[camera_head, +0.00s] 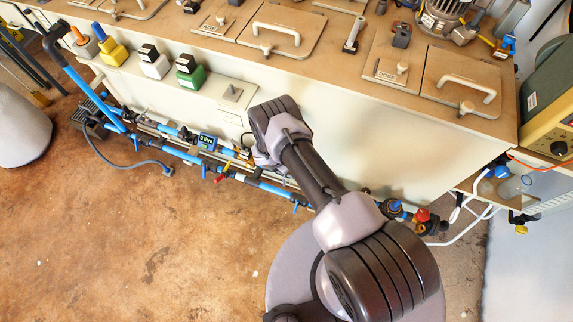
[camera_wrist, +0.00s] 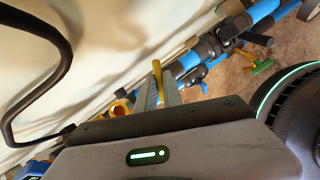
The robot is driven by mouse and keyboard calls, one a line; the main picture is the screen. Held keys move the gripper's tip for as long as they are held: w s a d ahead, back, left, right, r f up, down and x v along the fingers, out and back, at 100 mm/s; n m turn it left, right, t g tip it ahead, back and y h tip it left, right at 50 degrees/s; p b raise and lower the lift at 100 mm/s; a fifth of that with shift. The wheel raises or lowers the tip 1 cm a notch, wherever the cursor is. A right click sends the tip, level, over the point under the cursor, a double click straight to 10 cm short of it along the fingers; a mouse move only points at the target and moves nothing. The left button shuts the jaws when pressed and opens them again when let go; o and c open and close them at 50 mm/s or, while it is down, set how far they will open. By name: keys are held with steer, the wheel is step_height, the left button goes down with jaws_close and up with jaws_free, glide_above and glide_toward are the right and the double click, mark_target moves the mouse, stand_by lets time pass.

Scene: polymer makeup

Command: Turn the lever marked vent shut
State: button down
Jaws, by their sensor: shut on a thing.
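My gripper (camera_wrist: 164,90) shows in the wrist view with its pale fingers shut on a yellow lever (camera_wrist: 157,70). The lever stands up narrow from beside the blue pipe line (camera_wrist: 265,11). In the head view my arm reaches down to the pipe run (camera_head: 180,153) along the foot of the cream bench, and the gripper is mostly hidden there by my wrist. A red lever (camera_head: 221,174) shows just left of it. No mark reading vent is legible, so I cannot tell which lever bears it.
In the wrist view a green handle (camera_wrist: 262,67) and black fittings (camera_wrist: 207,47) lie right of the fingers. A black bent bar (camera_wrist: 62,62) is at left. The bench wall (camera_head: 330,130) stands close behind the pipes. Brown floor (camera_head: 130,230) is open in front.

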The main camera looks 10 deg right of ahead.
steer(key=m+g, duration=0.1)
steer(key=m, duration=0.2)
steer(key=m+g, duration=0.1)
steer(key=m, duration=0.2)
steer(key=shift+w+h, duration=0.2)
steer(key=shift+h, duration=0.1)
steer(key=m+g, duration=0.2)
steer(key=m, duration=0.3)
steer(key=shift+w, duration=0.1)
steer(key=shift+m, duration=0.4)
steer(key=c, duration=1.5)
jaws_free()
